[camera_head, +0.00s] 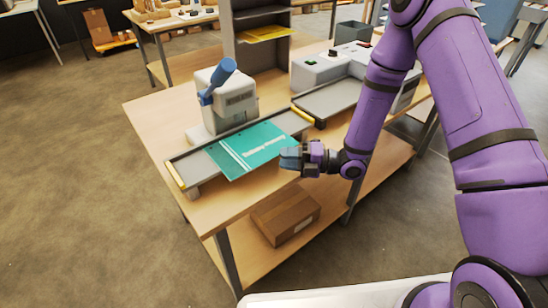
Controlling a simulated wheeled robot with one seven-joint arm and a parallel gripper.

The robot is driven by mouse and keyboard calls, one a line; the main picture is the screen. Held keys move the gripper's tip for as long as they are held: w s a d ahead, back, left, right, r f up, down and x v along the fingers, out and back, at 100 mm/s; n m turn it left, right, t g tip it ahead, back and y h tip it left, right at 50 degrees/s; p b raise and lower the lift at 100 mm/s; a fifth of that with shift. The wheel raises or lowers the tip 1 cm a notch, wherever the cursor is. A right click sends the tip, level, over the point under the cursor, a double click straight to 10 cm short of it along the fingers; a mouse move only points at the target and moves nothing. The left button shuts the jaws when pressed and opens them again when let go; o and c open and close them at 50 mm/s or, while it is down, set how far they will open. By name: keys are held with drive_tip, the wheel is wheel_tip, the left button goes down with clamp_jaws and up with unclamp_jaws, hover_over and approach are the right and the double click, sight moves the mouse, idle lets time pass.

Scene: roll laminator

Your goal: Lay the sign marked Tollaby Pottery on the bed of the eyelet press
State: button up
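The teal sign (240,150) has white lettering that looks like Tollaby Pottery, though it is small and blurred. It lies over the long grey bed (190,169) of the eyelet press, with its near part reaching past the bed's front edge. The eyelet press (228,100) is a cream machine with a blue lever, standing behind the sign. My gripper (291,158) is at the sign's right corner, its fingers overlapping that corner in the picture. I cannot tell whether the fingers are closed on the sign or only beside it.
The wooden table (150,112) carries a grey laminator (325,65) with a feed tray (330,98) at the right. A grey shelf rack (262,40) stands behind. A cardboard box (284,215) sits on the lower shelf. The table's left end is clear.

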drive_tip(key=s+d, duration=0.1)
drive_tip(key=d, duration=0.6)
drive_tip(key=shift+s+d, duration=0.15)
drive_tip(key=w+d+r+m+t+h, duration=0.5)
drive_tip(key=w+d+r+m+h, duration=0.15)
drive_tip(key=w+r+h, duration=0.35)
drive_tip(key=s+d+r+m+t+h, duration=0.1)
drive_tip(key=s+d+r+m+h, duration=0.15)
drive_tip(key=r+m, duration=0.35)
drive_tip(key=s+d+r+m+t+h, duration=0.1)
drive_tip(key=s+d+r+m+h, duration=0.2)
drive_tip(key=r, duration=0.4)
drive_tip(key=s+d+r+m+g+h, duration=0.2)
drive_tip(key=s+d+r+m+h, duration=0.25)
drive_tip(key=s+r+m, duration=0.65)
drive_tip(key=s+a+m+g+y, duration=0.1)
drive_tip(key=s+m, duration=0.6)
drive_tip(key=s, duration=1.1)
drive_tip(key=shift+a+g+y, duration=0.25)
drive_tip(key=shift+g+y, duration=0.35)
drive_tip(key=shift+g, duration=0.4)
